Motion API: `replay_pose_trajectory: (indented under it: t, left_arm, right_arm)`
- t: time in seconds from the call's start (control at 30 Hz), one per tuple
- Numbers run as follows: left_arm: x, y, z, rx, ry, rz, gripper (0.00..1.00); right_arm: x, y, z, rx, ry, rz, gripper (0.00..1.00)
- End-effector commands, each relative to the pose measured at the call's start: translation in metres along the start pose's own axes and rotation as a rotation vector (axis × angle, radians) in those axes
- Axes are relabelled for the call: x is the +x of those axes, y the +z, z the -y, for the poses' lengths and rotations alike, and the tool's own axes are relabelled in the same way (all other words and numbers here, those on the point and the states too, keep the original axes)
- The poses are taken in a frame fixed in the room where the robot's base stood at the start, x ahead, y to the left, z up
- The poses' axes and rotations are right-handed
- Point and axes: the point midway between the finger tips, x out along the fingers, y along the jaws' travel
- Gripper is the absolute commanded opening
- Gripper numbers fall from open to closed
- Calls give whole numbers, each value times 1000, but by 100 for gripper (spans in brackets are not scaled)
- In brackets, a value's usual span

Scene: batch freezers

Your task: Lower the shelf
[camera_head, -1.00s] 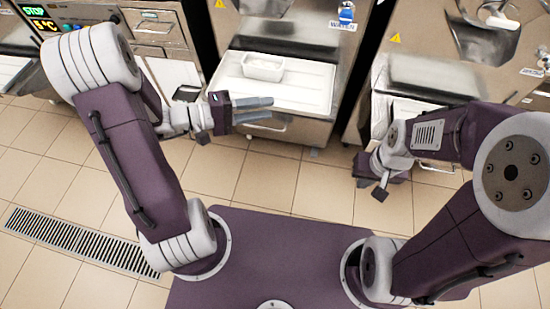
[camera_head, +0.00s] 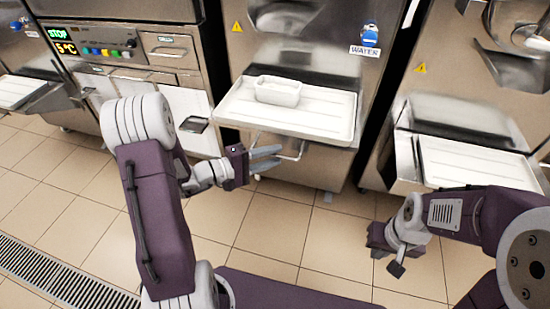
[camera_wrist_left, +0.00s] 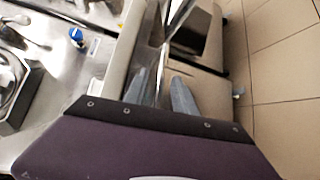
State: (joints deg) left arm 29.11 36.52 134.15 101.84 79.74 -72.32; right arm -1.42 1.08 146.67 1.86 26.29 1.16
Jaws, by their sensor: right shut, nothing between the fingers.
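The shelf (camera_head: 315,122) is a white-topped tray with a metal rim on the front of the middle machine. It looks about level, and a white tub (camera_head: 278,90) stands on it. A metal handle bar (camera_head: 301,150) shows under its front edge. My left gripper (camera_head: 267,157) is open just below the shelf front, its fingers pointing right beside the handle. I cannot tell whether they touch it. In the left wrist view the two grey fingers (camera_wrist_left: 160,92) are apart, near the shelf's edge. My right gripper (camera_head: 379,239) is low at the right, away from the shelf, shut and empty; its fingertips are mostly hidden.
Another machine with a white-topped shelf (camera_head: 475,160) stands at the right. A machine with a STOP panel (camera_head: 90,45) stands at the left, with a small dark tray (camera_head: 194,125) sticking out. The tiled floor (camera_head: 310,215) in front is clear; a drain grate (camera_head: 60,270) lies at left.

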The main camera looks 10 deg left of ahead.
Motion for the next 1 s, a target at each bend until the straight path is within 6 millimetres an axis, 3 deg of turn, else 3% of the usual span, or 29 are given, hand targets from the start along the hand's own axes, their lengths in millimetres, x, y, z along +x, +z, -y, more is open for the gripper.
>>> replay_pose_trajectory:
  t: [0.1, 0.37, 0.47, 0.5, 1.0]
  left_arm:
    - [10, 0, 0, 0, 0, 0, 32]
    - [12, 0, 0, 0, 0, -1, 32]
    - [12, 0, 0, 0, 0, -1, 4]
    - [12, 0, 0, 0, 0, -1, 0]
    - [12, 0, 0, 0, 0, 0, 0]
  right_arm:
    - [3, 0, 0, 0, 0, 0, 0]
    - [2, 0, 0, 0, 0, 0, 0]
    - [2, 0, 0, 0, 0, 0, 0]
    - [2, 0, 0, 0, 0, 0, 0]
    - [3, 0, 0, 0, 0, 0, 0]
